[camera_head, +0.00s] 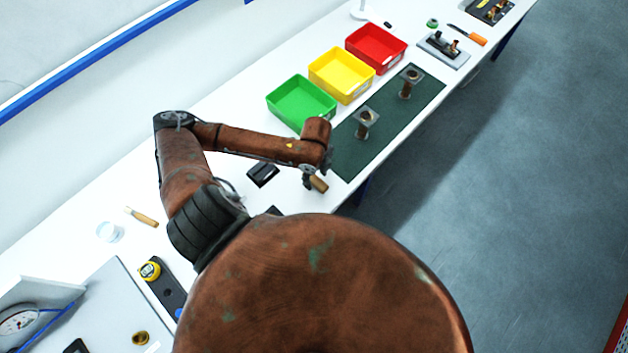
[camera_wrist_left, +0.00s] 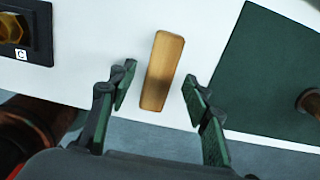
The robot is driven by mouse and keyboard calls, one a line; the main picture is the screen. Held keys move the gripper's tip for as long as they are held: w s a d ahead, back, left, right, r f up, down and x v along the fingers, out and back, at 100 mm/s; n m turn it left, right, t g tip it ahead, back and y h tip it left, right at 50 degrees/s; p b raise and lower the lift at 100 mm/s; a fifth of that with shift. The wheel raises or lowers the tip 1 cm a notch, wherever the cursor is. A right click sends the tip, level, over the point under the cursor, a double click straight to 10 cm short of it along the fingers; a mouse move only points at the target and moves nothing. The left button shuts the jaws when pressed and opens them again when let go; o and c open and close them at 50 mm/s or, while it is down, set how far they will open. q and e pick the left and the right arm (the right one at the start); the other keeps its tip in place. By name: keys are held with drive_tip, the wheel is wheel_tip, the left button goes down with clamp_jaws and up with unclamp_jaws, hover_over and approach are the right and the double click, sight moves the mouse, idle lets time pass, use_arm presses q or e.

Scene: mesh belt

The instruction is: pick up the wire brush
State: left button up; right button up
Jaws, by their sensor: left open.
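A wooden block (camera_wrist_left: 161,72), which appears to be the wire brush, lies on the white bench top in the left wrist view; no bristles show. In the head view the brush (camera_head: 319,184) shows partly beside my left gripper (camera_head: 310,181), near the bench's front edge. In the left wrist view my left gripper (camera_wrist_left: 158,84) is open. Its two fingers stand on either side of the brush with gaps to both sides, so nothing is held. How high the fingertips are above the bench is hard to tell. My right gripper is not in view.
A dark green mat (camera_head: 390,125) with two metal posts lies just right of the brush. Green (camera_head: 301,103), yellow (camera_head: 341,75) and red (camera_head: 376,49) bins stand behind it. A black block (camera_head: 263,174) sits left. Another wooden-handled tool (camera_head: 143,217) lies farther left.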

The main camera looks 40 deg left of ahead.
use_arm(q)
drive_tip(key=shift+a+f, duration=0.1)
drive_tip(key=shift+f, duration=1.3)
clamp_jaws()
